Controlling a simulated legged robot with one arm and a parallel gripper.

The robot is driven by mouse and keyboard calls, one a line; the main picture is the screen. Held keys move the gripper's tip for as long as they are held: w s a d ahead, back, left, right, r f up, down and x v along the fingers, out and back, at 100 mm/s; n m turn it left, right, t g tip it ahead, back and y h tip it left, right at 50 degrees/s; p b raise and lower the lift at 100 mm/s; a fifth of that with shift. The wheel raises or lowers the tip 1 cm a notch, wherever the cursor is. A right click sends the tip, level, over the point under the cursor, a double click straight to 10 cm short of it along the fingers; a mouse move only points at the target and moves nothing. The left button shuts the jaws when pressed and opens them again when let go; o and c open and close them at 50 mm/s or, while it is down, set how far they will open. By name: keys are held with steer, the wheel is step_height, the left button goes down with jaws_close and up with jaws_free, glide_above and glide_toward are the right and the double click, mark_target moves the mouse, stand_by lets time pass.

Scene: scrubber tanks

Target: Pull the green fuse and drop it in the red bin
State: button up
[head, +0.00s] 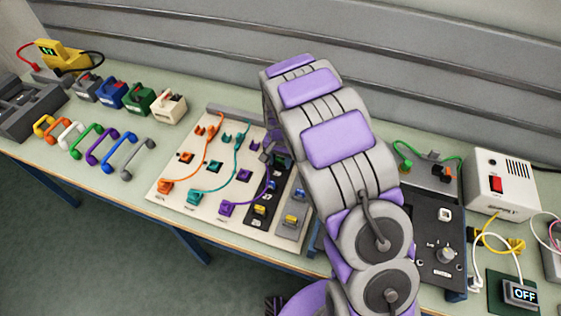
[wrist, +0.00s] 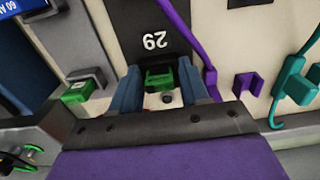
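A green fuse (wrist: 160,78) sits in a dark panel under an upside-down number label in the wrist view. My gripper (wrist: 163,92) has its two blue-grey fingers on either side of this fuse, spread apart. Whether the fingers touch it is hard to tell. In the head view my gripper (head: 268,153) is at the upper part of the dark strip on the board, and my arm hides much of that area. A second green block (wrist: 78,92) sits in a grey holder to the left in the wrist view. No red bin shows in either view.
The cream board (head: 175,195) carries orange, teal and purple plugs with cables. Yellow pieces (head: 260,210) sit lower on the dark strip. Coloured handles (head: 88,140) and small boxes (head: 138,98) stand to the left. A white box (head: 500,185) with a red switch is at right.

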mark_target(280, 158)
steer(key=c, duration=0.6)
steer(key=o, duration=1.6)
steer(key=shift+r, duration=0.1)
step_height(280, 158, up, 17)
steer(key=p, duration=0.3)
